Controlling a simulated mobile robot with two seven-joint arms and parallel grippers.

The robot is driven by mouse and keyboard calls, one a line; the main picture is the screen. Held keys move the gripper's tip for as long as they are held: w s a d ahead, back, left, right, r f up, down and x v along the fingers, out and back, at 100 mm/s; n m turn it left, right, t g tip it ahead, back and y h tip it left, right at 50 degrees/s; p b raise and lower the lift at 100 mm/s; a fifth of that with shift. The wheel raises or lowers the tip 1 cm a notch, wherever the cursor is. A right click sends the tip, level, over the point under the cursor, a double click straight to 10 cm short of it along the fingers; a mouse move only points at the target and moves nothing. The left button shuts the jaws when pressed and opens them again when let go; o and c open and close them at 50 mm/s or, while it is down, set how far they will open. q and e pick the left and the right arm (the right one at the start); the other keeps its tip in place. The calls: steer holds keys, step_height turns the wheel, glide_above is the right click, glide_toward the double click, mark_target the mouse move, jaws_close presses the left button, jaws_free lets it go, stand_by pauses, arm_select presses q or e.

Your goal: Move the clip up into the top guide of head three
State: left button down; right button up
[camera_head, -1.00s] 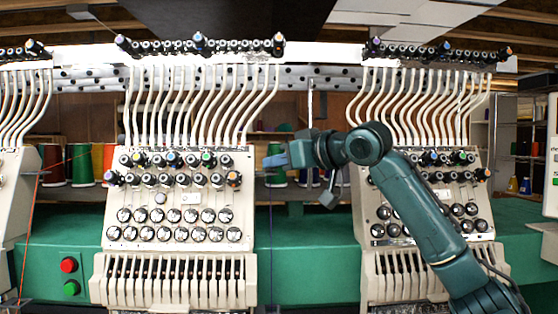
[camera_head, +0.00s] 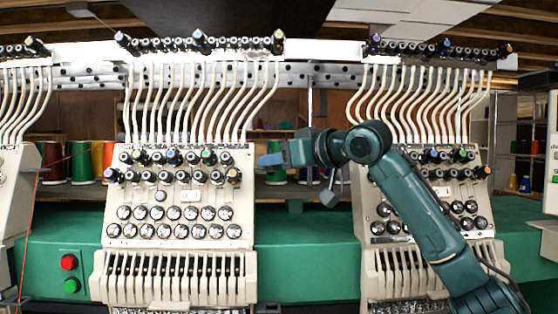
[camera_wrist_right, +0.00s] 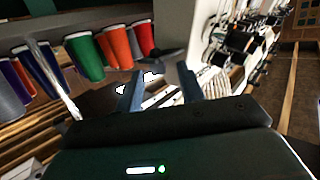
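My right gripper (camera_head: 272,160) is in the gap between the middle embroidery head (camera_head: 181,205) and the right head (camera_head: 428,205), level with the upper knobs. In the right wrist view its two fingers (camera_wrist_right: 160,85) stand apart. A dark shape (camera_wrist_right: 160,56) shows at the fingertips; I cannot tell whether it is the clip or whether it is gripped. No clip can be made out in the head view. Top guides (camera_head: 200,44) form a row with dark and coloured pieces above the middle head's white tubes. My left gripper is not in view.
Coloured thread cones (camera_head: 82,162) stand on a shelf behind the heads; several (camera_wrist_right: 90,55) also show in the right wrist view. A green beam (camera_head: 305,250) runs behind the heads. Red and green buttons (camera_head: 69,275) are at lower left. An orange thread (camera_head: 33,220) hangs at left.

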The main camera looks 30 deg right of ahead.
arm_select(q)
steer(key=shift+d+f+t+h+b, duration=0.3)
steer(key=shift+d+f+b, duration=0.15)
steer(key=shift+b, duration=1.1)
arm_select(e)
steer(key=v, duration=1.3)
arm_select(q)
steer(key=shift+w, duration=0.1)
arm_select(e)
steer(key=shift+s+r, duration=0.1)
